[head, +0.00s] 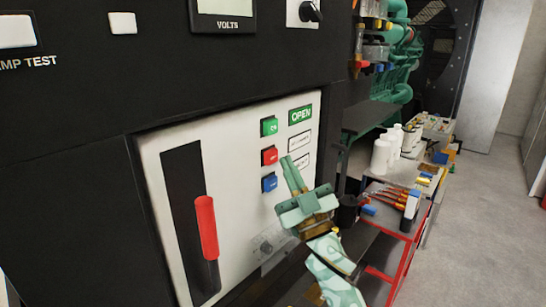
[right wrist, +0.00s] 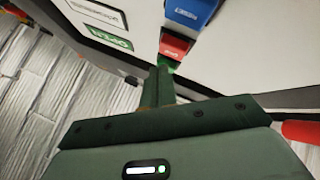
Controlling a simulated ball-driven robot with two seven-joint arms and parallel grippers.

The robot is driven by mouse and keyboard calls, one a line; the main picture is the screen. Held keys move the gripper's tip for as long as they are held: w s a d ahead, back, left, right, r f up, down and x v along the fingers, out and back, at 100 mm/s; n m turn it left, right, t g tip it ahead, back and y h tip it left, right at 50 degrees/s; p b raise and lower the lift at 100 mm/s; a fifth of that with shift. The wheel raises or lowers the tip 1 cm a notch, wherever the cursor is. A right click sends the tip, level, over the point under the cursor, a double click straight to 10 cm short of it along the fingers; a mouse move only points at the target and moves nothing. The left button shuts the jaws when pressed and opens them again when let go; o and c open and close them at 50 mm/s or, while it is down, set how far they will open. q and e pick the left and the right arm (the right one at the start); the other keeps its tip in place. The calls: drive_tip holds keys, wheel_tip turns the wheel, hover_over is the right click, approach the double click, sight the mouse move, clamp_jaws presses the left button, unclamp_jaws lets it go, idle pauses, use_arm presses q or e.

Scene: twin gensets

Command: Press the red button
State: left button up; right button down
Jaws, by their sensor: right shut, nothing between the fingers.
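The red button (head: 269,157) is the middle one of a column on the white breaker panel, between a green button (head: 269,126) above and a blue button (head: 269,183) below. My right gripper (head: 288,162) is shut and empty, its fingers pointing up just right of the red button. In the right wrist view the red button (right wrist: 176,44) lies just beyond the closed fingertips (right wrist: 160,72), with the blue button (right wrist: 191,12) behind it. The green button (right wrist: 170,65) is partly hidden by the fingers. I cannot tell whether the fingers touch anything. My left gripper is not in view.
A red lever handle (head: 206,228) sticks out left of the buttons. A green OPEN sign (head: 300,114) is to their upper right. A cart (head: 408,222) with tools and white bottles (head: 381,156) stands at the right. Grey floor (head: 490,220) is clear further right.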

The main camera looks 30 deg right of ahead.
drive_tip(key=s, duration=0.1)
drive_tip(key=s+d, duration=0.1)
drive_tip(key=s, duration=0.1)
drive_tip(key=s+p, duration=0.1)
drive_tip(key=shift+s+d, duration=0.15)
drive_tip(key=shift+d, duration=0.2)
idle(0.6)
